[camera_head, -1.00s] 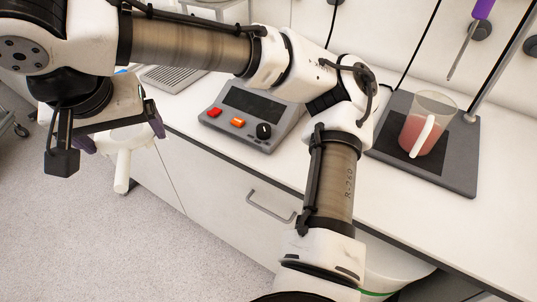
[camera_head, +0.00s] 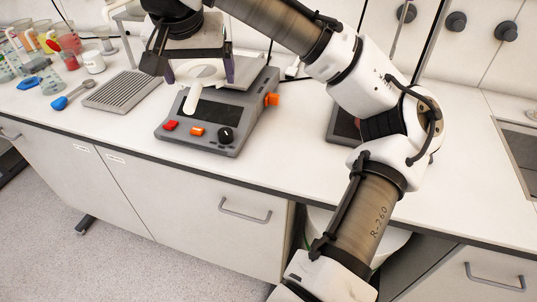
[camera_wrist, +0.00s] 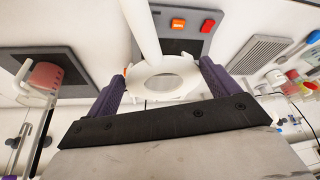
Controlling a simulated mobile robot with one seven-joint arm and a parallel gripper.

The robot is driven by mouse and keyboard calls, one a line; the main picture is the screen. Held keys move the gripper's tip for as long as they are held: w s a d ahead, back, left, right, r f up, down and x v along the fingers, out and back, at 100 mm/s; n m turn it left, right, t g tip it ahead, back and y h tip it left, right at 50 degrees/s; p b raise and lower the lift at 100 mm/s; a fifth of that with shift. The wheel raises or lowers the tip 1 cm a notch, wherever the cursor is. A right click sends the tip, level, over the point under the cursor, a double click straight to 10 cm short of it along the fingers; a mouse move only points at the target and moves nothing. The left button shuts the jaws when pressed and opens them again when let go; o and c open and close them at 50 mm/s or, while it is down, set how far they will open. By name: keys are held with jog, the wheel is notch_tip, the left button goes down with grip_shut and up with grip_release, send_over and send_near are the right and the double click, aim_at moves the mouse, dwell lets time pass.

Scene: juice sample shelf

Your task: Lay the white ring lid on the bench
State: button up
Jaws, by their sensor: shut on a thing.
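The white ring lid (camera_head: 192,98), a flat ring with a long handle, is in my gripper (camera_head: 200,74). In the wrist view the lid (camera_wrist: 160,64) sits between the two purple fingers, which are shut on it at its sides. Its handle points away from my gripper. In the head view the lid shows in front of the grey control unit, with its handle pointing down in the picture. I cannot tell its exact height. The white bench (camera_head: 290,140) runs across the head view. My gripper's dark body hides part of the lid.
The grey control unit (camera_head: 180,143) has red and orange buttons and a black knob. A slatted grey tray (camera_head: 122,92) lies left of it. Cups, jars and blue scoops crowd the far left. The wrist view shows a jug of pink juice (camera_wrist: 46,76). Bench front between unit and arm is clear.

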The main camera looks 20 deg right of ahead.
jog(key=s+d+m+h, duration=0.15)
jog(key=d+m, duration=0.25)
jog(key=d, duration=1.3)
send_over(293, 149)
jog(key=shift+g, duration=0.3)
jog(key=f, duration=1)
jog(key=s+f, duration=0.1)
jog(key=f, duration=0.3)
jog(key=shift+a+f, duration=0.35)
jog(key=shift+f, duration=2.3)
jog(key=shift+f, duration=0.3)
jog(key=o, duration=0.8)
jog(key=shift+a, duration=0.1)
jog(key=shift+c, duration=0.2)
jog(key=shift+r, duration=0.15)
